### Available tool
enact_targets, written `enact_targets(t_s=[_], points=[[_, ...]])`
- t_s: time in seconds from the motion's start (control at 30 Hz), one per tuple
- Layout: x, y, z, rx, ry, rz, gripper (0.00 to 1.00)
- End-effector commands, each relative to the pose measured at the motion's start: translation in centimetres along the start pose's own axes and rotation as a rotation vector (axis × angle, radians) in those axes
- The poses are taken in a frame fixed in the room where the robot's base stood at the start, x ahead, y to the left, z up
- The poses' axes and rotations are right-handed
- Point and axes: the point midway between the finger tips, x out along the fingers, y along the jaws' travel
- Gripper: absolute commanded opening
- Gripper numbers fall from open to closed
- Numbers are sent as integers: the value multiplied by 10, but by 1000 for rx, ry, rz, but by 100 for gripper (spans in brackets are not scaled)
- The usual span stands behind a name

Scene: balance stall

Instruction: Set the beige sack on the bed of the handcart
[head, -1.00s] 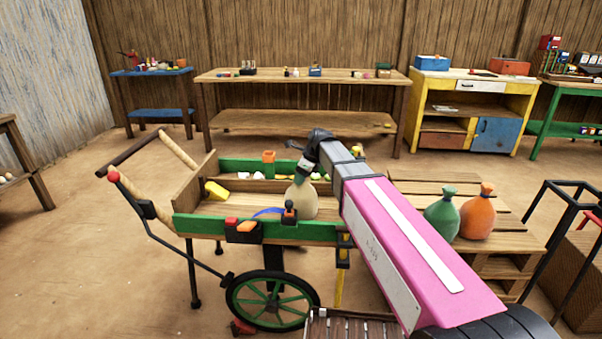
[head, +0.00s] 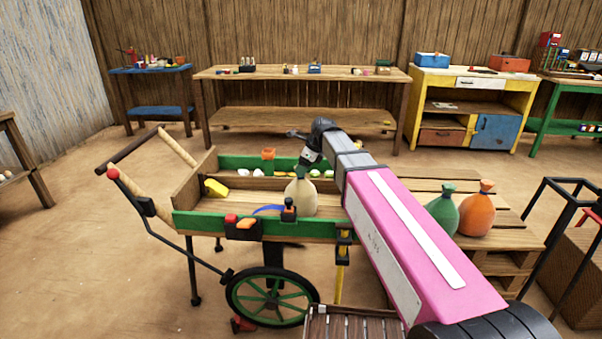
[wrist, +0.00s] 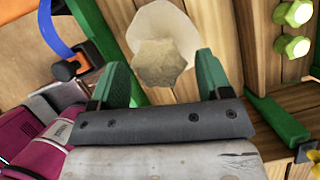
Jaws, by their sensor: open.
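The beige sack (head: 301,197) stands upright on the wooden bed of the handcart (head: 245,208), near the cart's right end. In the wrist view the sack (wrist: 160,50) lies just beyond my fingertips, its tied top facing the camera. My gripper (wrist: 158,75) is open, with its two green fingers apart and nothing between them. In the head view my gripper hangs above the sack; its fingers are mostly hidden there by my arm.
The cart has green side rails, a yellow block (head: 216,188) and a blue strap (head: 268,209) on it. A green sack (head: 442,211) and an orange sack (head: 477,209) stand on a wooden pallet (head: 500,240) at right. Workbenches line the back wall.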

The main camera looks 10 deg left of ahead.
Motion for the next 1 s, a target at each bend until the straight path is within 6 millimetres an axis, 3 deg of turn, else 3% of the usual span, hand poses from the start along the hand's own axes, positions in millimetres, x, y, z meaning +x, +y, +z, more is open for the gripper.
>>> enact_targets(t_s=[0.3,0.5,1.0], points=[[-58,0,0,0,-1,-2,71],[-80,0,0,0,0,-1,71],[-89,0,0,0,0,1,71]])
